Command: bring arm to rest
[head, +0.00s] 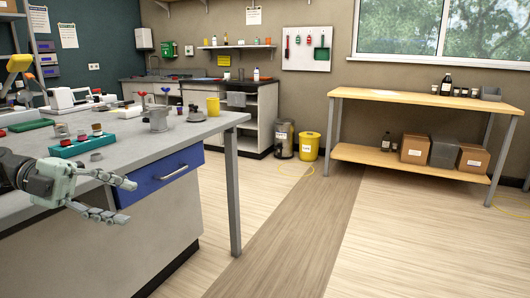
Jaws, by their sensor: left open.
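My left gripper (114,199) shows at the lower left in the head view, coming in from the left edge. Its two pale green fingers are spread apart with nothing between them. It is in front of the grey lab bench (190,134), near the bench's front edge and left of the blue drawer (160,190). I cannot tell whether it touches the bench. My right gripper is not in the view.
A teal rack (82,146) with small vials stands on the bench behind my left gripper. A grey metal cup (156,119) and a yellow cup (213,106) stand farther right. A wooden shelf table (400,96) is at the far right.

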